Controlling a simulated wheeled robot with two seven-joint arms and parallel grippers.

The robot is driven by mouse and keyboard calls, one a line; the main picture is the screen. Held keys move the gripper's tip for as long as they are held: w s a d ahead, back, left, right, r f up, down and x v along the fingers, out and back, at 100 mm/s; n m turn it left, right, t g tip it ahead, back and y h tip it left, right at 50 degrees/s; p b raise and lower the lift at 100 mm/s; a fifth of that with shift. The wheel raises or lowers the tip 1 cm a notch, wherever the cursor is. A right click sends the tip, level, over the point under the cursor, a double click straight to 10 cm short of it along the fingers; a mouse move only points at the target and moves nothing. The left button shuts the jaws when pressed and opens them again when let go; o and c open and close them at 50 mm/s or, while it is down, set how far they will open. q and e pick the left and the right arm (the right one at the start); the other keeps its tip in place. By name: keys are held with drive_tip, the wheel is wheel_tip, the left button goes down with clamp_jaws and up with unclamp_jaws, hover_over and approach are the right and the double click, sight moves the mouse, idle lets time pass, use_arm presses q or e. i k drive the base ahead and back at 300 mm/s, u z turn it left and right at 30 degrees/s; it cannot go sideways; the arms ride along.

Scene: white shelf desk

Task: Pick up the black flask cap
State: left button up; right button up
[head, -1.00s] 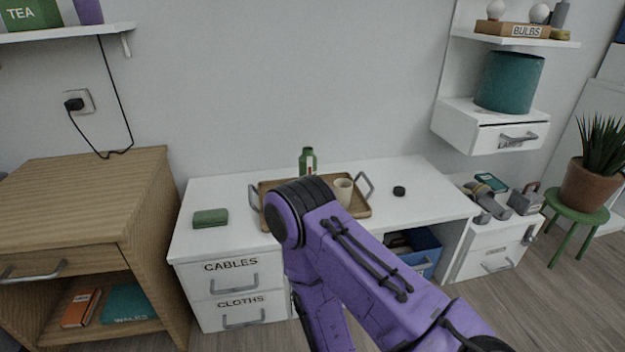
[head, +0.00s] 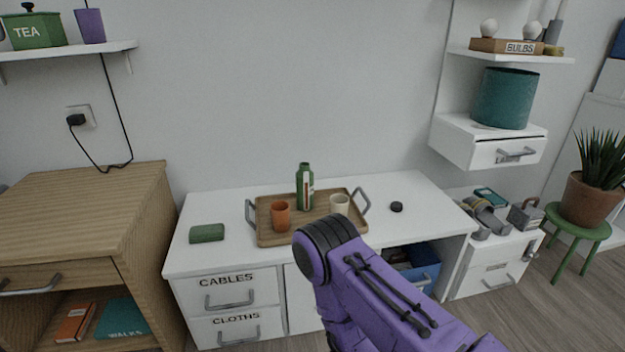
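The black flask cap (head: 396,207) lies on the white desk top, to the right of the wooden tray (head: 268,238). The green flask (head: 305,190) stands upright on the tray, with an orange cup (head: 281,216) and a cream cup (head: 340,204) beside it. My purple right arm reaches in from the lower right, its elbow in front of the desk. Its gripper is out of view below the frame. My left arm and gripper are not in view.
A green cloth-like block (head: 207,233) lies on the desk's left end. The desk (head: 420,190) is clear around the cap. A wooden cabinet (head: 80,215) stands at the left.

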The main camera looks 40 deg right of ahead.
sight(396, 206)
drive_tip(key=z, duration=0.65)
drive_tip(key=i, duration=1.1)
drive_tip(key=z, duration=0.65)
